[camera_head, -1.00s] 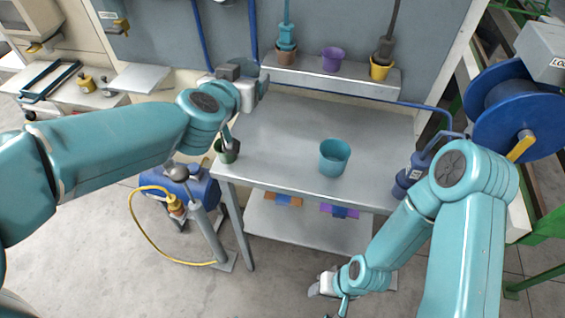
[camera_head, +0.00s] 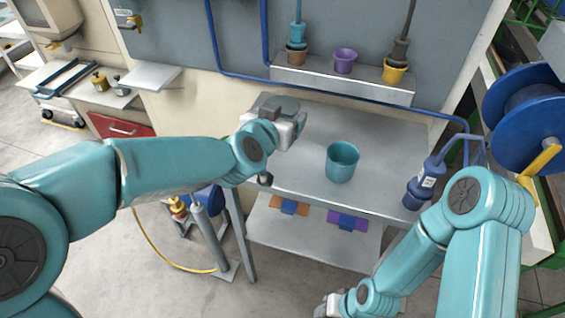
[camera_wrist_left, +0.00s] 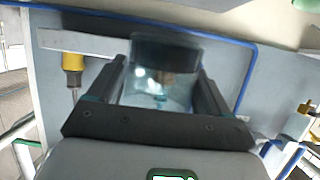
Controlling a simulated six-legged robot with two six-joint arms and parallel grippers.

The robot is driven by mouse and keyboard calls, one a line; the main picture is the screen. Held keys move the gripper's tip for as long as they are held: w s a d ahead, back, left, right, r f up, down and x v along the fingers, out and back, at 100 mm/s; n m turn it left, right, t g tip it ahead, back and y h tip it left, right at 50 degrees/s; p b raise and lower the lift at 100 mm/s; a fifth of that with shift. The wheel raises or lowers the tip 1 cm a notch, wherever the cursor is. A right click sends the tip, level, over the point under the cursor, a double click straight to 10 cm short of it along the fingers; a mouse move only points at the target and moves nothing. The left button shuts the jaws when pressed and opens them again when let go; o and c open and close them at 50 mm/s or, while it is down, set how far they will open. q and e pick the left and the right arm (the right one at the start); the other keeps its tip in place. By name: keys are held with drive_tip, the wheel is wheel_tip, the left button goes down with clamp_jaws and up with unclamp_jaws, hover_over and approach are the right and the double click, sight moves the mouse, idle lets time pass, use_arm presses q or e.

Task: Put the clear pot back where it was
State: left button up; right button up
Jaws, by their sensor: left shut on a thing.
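My left gripper (camera_head: 288,118) is shut on the clear pot (camera_head: 284,103), held above the back left of the steel table (camera_head: 300,175). In the left wrist view the clear pot (camera_wrist_left: 158,90) sits between both fingers, with a dark band at its upper edge in that picture. A brownish shape shows through it. In the head view the gripper partly hides the pot. My right gripper (camera_head: 328,305) is low at the bottom edge, and its jaws are too small to read.
A teal pot (camera_head: 342,162) stands on the table. The raised shelf (camera_head: 318,82) behind carries a brown pot (camera_head: 298,56) with a teal brush, a purple pot (camera_head: 345,62) and a yellow pot (camera_head: 394,71) with a grey brush. A blue bottle-like tool (camera_head: 420,185) stands at the right edge.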

use_arm(q)
wheel_tip(320, 180, down, 10)
drive_tip(key=shift+s+b, duration=0.1)
drive_tip(key=shift+b, duration=1.1)
drive_tip(key=shift+f, duration=0.25)
drive_tip(key=shift+r, duration=0.1)
